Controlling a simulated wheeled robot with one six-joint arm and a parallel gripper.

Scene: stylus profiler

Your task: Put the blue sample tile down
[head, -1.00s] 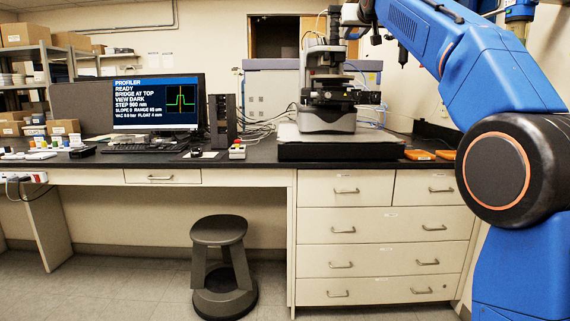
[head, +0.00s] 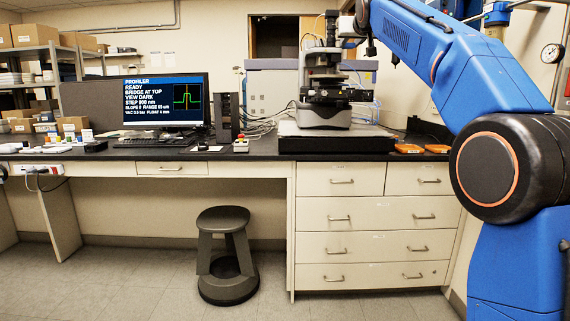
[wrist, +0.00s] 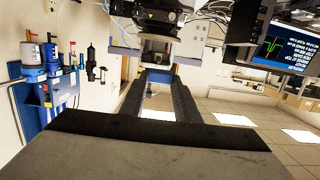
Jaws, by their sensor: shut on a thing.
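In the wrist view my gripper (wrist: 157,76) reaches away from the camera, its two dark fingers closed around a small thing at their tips.
The monitor (head: 160,101) reads READY, BRIDGE AT TOP, VIEW DARK. A small box with a red button (head: 241,146) sits left of the slab. Orange trays (head: 408,148) lie to its right. A stool (head: 226,255) stands before the bench. Small items crowd the bench's left end.

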